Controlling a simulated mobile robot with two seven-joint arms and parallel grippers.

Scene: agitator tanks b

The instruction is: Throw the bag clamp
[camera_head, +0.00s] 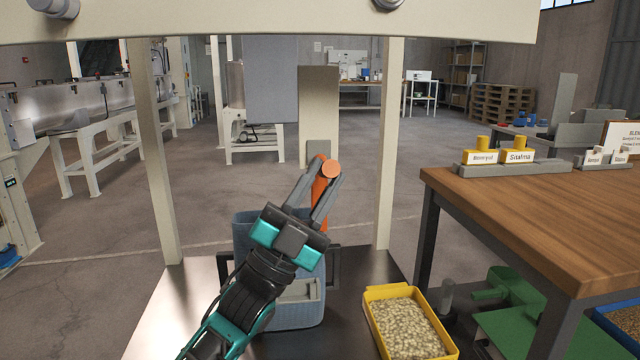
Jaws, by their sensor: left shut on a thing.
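The bag clamp shows as an orange lever (319,218) with a round orange end, in the middle of the head view. My left gripper (327,182) reaches up from the bottom and is shut on the lever near its upper end. The gripper and its fingers hide part of the lever, and I cannot make out its pivot. Behind and below the gripper a blue-grey tub or bag (312,316) stands on a dark plate. My right gripper is not in view.
A pale frame with two posts (158,170) and a top beam (250,22) surrounds the clamp. A yellow tray of pellets (408,325) sits at the front right. A wooden table (540,205) with yellow labelled blocks (517,156) stands at the right. Open floor lies behind.

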